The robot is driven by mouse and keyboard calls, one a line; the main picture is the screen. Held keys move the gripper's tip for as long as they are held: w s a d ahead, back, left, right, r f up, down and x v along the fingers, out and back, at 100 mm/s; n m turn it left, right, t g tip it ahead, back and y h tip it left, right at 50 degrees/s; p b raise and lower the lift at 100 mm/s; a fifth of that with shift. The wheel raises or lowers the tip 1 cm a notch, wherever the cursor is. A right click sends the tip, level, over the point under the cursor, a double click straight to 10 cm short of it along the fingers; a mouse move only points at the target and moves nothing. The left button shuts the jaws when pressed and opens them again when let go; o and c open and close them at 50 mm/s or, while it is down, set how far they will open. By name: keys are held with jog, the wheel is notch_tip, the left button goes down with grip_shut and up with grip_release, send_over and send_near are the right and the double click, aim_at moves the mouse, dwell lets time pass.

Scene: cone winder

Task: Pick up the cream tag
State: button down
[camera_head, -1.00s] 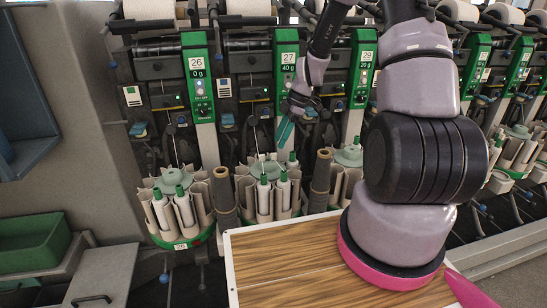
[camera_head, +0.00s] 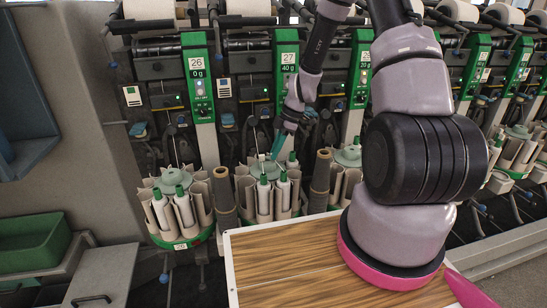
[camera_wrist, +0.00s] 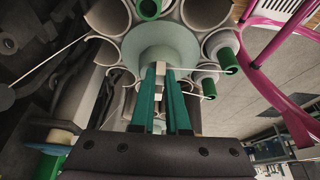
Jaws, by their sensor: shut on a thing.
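My gripper (camera_wrist: 162,92) has teal fingers that are shut on a small cream tag (camera_wrist: 160,97), seen between them in the wrist view. The tag is mostly covered by the fingers. In the head view my gripper (camera_head: 277,147) points down just above the middle bobbin magazine, under the unit marked 27. The tag cannot be told apart clearly there. In the wrist view the fingertips are in front of the magazine's grey-green round centre (camera_wrist: 155,42); I cannot tell whether they touch it.
Cream tubes and green-tipped bobbins (camera_head: 264,196) ring the middle magazine. Brown upright posts (camera_head: 320,180) stand beside it. Another magazine (camera_head: 180,212) is to the left. A wooden-topped table (camera_head: 290,258) is in front. Thin pale threads (camera_wrist: 200,70) run near the fingers.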

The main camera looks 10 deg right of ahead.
jog(key=shift+r, duration=0.1)
notch_tip(320, 180, up, 13)
dwell(0.8)
